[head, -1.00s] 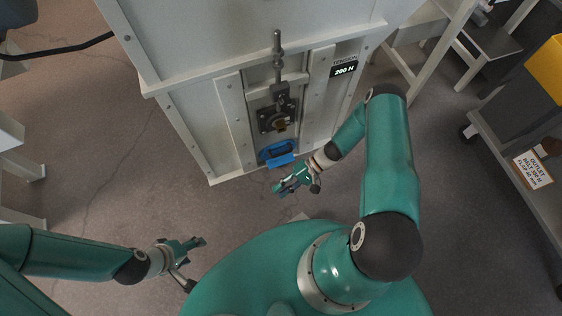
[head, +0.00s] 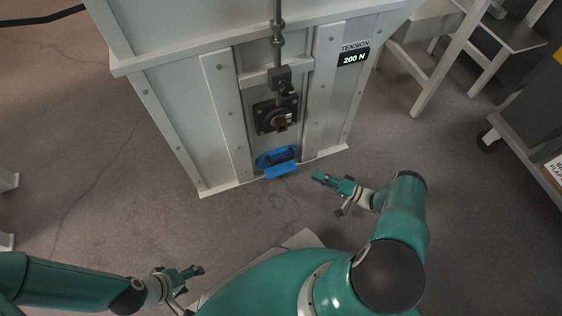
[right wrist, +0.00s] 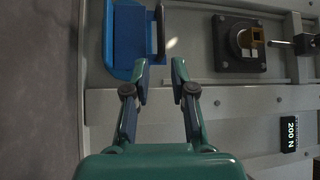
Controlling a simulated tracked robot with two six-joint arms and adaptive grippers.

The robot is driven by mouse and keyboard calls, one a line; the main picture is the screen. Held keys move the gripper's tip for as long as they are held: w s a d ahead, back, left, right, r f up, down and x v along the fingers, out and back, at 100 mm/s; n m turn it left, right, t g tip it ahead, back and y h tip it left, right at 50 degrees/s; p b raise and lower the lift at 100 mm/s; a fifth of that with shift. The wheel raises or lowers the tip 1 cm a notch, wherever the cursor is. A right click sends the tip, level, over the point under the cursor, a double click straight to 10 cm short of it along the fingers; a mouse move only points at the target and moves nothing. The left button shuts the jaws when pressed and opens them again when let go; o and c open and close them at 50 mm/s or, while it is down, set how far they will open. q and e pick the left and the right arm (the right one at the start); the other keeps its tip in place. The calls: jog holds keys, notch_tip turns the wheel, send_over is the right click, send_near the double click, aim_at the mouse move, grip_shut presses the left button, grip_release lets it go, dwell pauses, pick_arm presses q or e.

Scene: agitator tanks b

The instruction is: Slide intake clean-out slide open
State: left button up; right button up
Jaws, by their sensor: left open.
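The blue clean-out slide (head: 282,170) with its dark grip sits low on the front of the pale housing, near its bottom edge. In the right wrist view the blue slide (right wrist: 129,35) shows at upper left, with a grey bar along its right side. My right gripper (head: 322,177) is to the right of and slightly below the slide, apart from it. Its two fingers (right wrist: 161,78) are spread with nothing between them, pointing at the housing. My left gripper (head: 198,271) is open and empty, low at the left, away from the housing.
Above the slide is a black square flange with a brass fitting (head: 281,123) and a vertical rod (head: 277,40). A tension display (head: 352,57) reads 200 N. A pale stand (head: 437,75) and a grey cart (head: 530,120) are at right.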

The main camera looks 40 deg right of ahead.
jog(key=b+x, duration=0.1)
jog(key=x, duration=1.3)
jog(key=shift+w+a+b, duration=0.2)
jog(key=shift+w+b, duration=0.05)
jog(key=shift+b, duration=0.05)
jog(key=shift+c, duration=0.2)
grip_shut()
